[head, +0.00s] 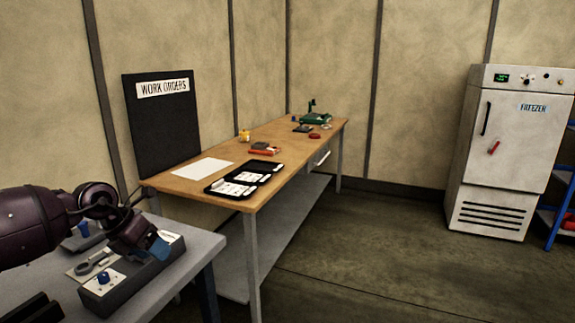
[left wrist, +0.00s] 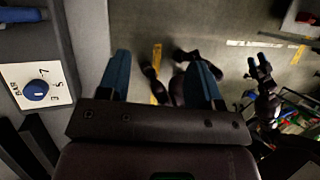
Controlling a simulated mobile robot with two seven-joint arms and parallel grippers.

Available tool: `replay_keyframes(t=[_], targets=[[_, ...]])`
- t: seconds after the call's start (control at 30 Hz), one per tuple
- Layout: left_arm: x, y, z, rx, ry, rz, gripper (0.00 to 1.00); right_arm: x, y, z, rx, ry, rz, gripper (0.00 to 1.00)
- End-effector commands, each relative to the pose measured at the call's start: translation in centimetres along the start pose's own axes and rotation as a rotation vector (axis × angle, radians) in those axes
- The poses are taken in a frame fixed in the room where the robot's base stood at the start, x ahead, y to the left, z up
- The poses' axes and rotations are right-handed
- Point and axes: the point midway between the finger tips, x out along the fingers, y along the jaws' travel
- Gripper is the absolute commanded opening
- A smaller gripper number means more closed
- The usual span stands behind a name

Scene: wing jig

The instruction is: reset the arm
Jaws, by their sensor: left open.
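My left arm comes in from the left in the head view, and its gripper (head: 158,246) hangs over the right end of a grey fixture box (head: 128,290). In the left wrist view the two blue fingers of this gripper (left wrist: 160,80) stand wide apart with nothing held between them. Beyond them lie the floor and dark parts that look like my own body. A dark two-pronged shape (left wrist: 263,80) at the right of that view may be my right gripper; I cannot be sure. The head view does not show my right gripper.
The fixture has a blue knob (left wrist: 37,90) on a white numbered plate. It stands on a grey table (head: 190,290). A wooden bench (head: 225,195) with a black case (head: 243,180) is behind. A freezer (head: 505,150) stands far right, with open floor before it.

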Motion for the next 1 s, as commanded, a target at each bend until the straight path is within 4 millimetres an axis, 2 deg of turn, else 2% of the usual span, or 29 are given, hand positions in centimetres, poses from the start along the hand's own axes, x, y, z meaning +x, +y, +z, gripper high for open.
replay_keyframes(t=[0.03,0.1,0.2,0.3,0.43,0.53,0.67,0.87,1.0], targets=[[-0.2,-2.2,1.6,-0.001,-0.077,-0.077,0.59,0.0,0.0,-0.1,0.000,0.001,0.000,0.57],[-0.3,-5.4,3.7,-0.024,-0.185,-0.201,0.59,-0.1,0.0,0.0,0.000,0.000,0.000,0.57],[-0.1,-9.6,5.6,-0.095,-0.324,-0.391,0.59,-0.2,0.1,0.2,-0.002,-0.004,0.001,0.57],[0.1,-13.0,6.8,-0.219,-0.449,-0.582,0.59,-0.2,0.2,0.2,-0.004,-0.005,0.001,0.57],[0.5,-15.6,7.2,-0.462,-0.589,-0.815,0.59,-0.2,0.2,0.2,-0.006,-0.004,0.001,0.57],[1.1,-15.9,6.8,-0.691,-0.670,-0.954,0.59,-0.2,0.2,0.2,-0.007,-0.004,0.001,0.57],[2.5,-14.8,5.2,-0.994,-0.739,-1.073,0.59,-0.2,0.3,0.2,-0.009,-0.004,0.001,0.57],[5.8,-11.9,0.7,-1.460,-0.786,-1.162,0.59,-0.2,0.3,0.2,-0.009,-0.004,0.001,0.57],[8.5,-9.9,-3.7,-1.770,-0.792,-1.176,0.59,-0.2,0.3,0.2,-0.009,-0.004,0.001,0.57]])
